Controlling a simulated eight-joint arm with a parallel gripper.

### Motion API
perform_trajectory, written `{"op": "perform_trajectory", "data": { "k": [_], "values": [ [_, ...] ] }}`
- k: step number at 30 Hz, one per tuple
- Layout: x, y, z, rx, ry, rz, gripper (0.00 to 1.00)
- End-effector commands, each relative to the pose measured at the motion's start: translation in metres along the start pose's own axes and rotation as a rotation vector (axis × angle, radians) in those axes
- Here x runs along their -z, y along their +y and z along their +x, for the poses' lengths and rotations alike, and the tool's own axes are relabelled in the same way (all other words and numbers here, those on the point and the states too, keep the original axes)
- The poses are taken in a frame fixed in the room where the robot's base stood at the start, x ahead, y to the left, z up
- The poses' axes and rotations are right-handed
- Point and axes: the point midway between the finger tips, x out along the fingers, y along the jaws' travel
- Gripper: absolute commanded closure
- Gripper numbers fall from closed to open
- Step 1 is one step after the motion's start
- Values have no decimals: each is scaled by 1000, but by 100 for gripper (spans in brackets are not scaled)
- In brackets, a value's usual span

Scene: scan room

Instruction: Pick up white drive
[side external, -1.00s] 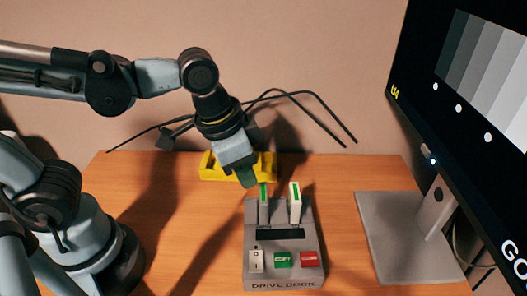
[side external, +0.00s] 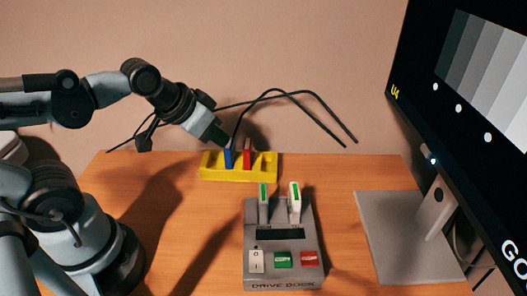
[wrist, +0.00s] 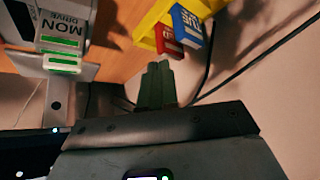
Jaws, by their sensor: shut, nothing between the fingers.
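The white drive (side external: 295,203) stands upright in the right slot of the grey drive dock (side external: 254,235) in the side external view. It has a green stripe on its end. A grey drive (side external: 263,204), also green-striped, stands in the slot to its left. In the wrist view, two green-striped drive ends show at the upper left, one lettered "MON DRIVE" (wrist: 62,32). My gripper (side external: 223,141) is shut and empty, up and to the left of the dock, close above the yellow rack. Its closed fingers (wrist: 156,72) show in the middle of the wrist view.
The yellow rack (side external: 213,172) at the back of the table holds a blue drive (side external: 229,155) and a red drive (side external: 247,153). A monitor (side external: 470,110) stands on the right. Black cables (side external: 310,97) arch behind the rack.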

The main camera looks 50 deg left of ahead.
Motion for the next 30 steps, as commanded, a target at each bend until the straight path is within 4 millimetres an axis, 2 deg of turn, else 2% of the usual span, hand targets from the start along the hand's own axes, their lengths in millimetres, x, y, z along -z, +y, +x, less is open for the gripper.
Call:
{"op": "perform_trajectory", "data": {
  "k": [12,30],
  "values": [
    [0,0,0,0,-1,1,100],
    [0,0,0,0,-1,1,8]
  ]
}}
